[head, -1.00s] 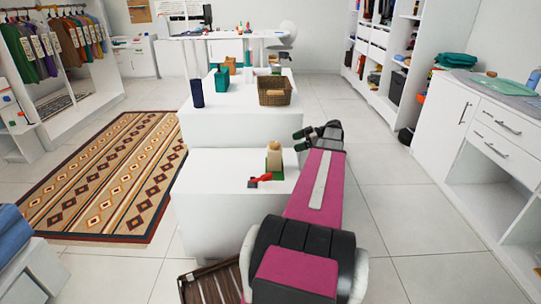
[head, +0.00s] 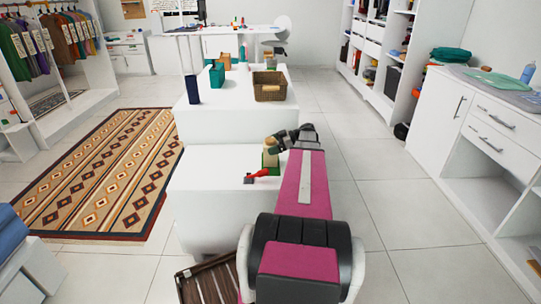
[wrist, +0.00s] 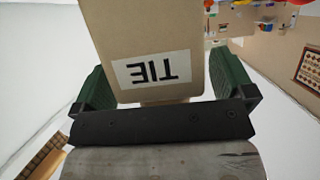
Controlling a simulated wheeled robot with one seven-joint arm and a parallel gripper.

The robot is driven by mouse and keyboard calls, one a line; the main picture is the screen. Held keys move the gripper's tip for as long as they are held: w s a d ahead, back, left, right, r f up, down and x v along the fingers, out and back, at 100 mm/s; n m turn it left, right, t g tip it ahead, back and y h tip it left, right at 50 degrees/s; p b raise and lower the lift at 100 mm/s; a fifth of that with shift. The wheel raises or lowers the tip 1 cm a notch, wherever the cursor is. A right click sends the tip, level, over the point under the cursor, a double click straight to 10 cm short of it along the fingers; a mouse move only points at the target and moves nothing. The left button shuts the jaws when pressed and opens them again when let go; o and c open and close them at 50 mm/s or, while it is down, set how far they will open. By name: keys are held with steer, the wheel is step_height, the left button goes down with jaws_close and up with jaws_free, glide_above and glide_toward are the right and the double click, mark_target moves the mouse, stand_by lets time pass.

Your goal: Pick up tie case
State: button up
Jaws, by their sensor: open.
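The tie case is a tan box (wrist: 150,30) with a white label reading "TIE", upside down in the wrist view. In the head view the small tan-and-green object (head: 270,157) on the low white block looks to be it, partly covered by my gripper. My gripper (head: 280,143) is at its upper right side. In the wrist view my gripper (wrist: 163,85) is open, with one green-padded finger on each side of the case. A gap shows beside the right finger; whether the left finger touches is unclear.
A red brush-like item (head: 262,174) lies in front of the case on the low block (head: 210,180). The higher block behind holds a wicker basket (head: 269,92), a dark blue cylinder (head: 192,89) and a teal container (head: 217,76). A white cabinet (head: 440,115) stands at right.

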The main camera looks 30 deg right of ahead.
steer(key=shift+a, duration=0.1)
steer(key=c, duration=1.3)
